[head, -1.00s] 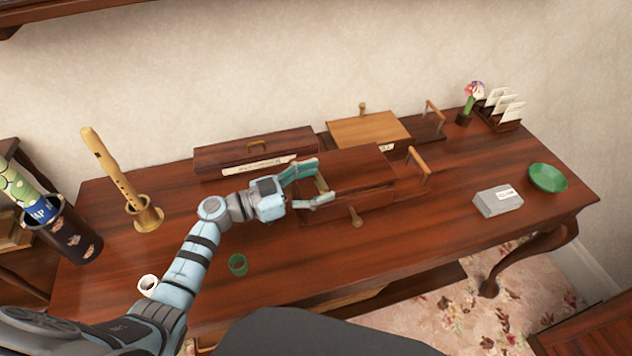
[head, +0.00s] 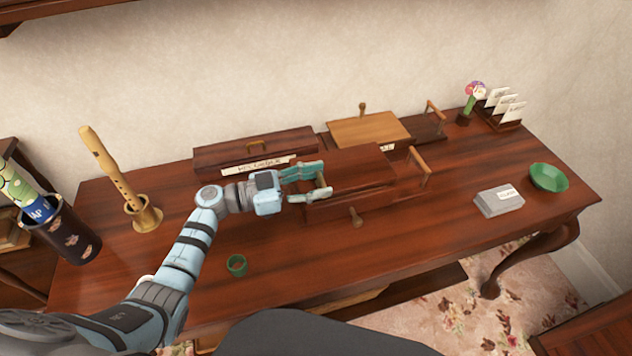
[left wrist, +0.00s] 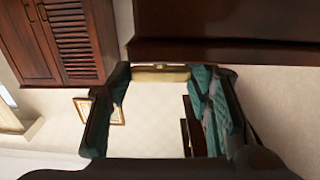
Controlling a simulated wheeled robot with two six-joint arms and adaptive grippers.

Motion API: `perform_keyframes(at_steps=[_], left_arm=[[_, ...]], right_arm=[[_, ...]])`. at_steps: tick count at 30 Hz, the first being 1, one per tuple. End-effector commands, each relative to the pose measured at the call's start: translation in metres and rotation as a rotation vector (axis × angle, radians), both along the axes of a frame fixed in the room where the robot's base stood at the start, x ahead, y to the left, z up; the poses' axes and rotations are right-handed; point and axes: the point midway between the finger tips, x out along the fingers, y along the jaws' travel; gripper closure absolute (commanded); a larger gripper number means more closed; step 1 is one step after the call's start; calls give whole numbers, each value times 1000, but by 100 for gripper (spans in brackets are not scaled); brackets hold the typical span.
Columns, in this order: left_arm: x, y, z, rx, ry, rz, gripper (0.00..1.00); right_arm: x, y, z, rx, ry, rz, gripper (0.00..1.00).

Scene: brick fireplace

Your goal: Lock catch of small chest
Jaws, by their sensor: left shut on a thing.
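The small chest (head: 350,165) is a dark red-brown wooden box in the middle of the table. Its lid looks down. In the left wrist view this handle (left wrist: 162,73) is a pale bar between the two fingertips, below the dark chest. My right gripper is not in view.
A long dark box (head: 250,150) stands behind left; a pale-lidded box (head: 368,130) stands behind right. A grey box (head: 498,202) and a green bowl (head: 548,177) stand right. The table's front middle is clear.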

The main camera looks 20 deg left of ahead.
Motion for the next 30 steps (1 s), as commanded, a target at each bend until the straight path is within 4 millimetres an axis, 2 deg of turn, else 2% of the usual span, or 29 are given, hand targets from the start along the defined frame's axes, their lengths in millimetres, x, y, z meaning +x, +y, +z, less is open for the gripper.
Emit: perform_keyframes(at_steps=[1,5,13,16,20,27,30], left_arm=[[0,0,0,0,1,-1,52],[0,0,0,0,1,0,33],[0,0,0,0,1,0,33],[-4,6,-1,1,2,1,33],[-18,29,-2,5,4,1,33],[-52,84,-1,4,5,0,33],[-60,97,-1,2,4,0,33]], right_arm=[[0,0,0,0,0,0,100],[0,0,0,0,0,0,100],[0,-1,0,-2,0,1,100],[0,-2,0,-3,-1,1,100],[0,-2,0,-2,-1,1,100],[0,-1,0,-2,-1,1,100],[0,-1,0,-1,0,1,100]])
